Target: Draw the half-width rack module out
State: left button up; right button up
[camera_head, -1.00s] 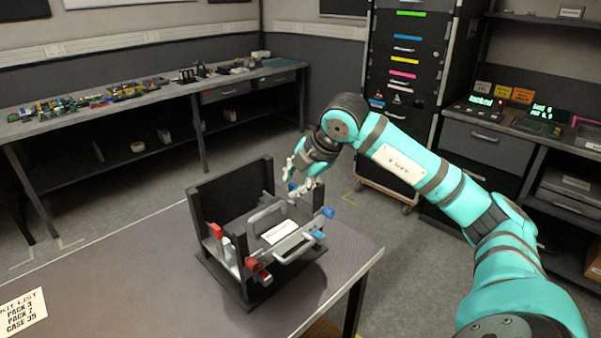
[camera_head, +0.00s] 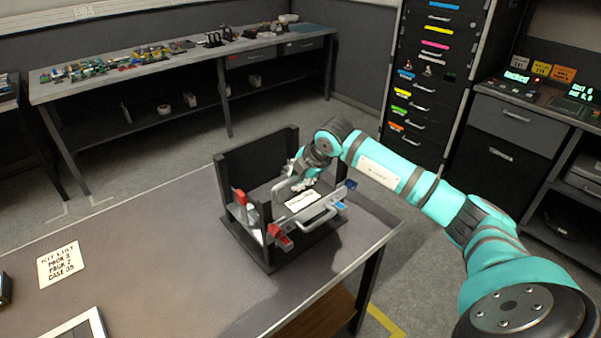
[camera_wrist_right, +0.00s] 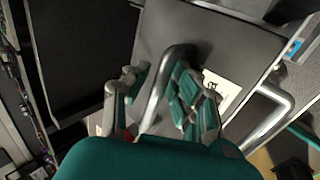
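The half-width rack module (camera_head: 312,207) is a grey unit with a white label, sitting in a black open rack frame (camera_head: 228,174) on the table. It has a bar handle on top and another handle (camera_head: 318,222) at its front edge. Red latches (camera_head: 279,236) are on its left side and blue ones (camera_head: 342,206) on its right. My right gripper (camera_head: 302,174) is at the module's top. In the right wrist view, its fingers (camera_wrist_right: 157,98) are apart on either side of the top handle (camera_wrist_right: 160,85); contact is unclear. My left gripper is out of view.
A cluttered bench (camera_head: 170,58) runs along the back wall. A tall drawer cabinet (camera_head: 430,75) stands behind my right arm.

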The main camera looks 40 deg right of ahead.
grip_shut()
dwell(0.4)
jog(key=shift+d, duration=0.1)
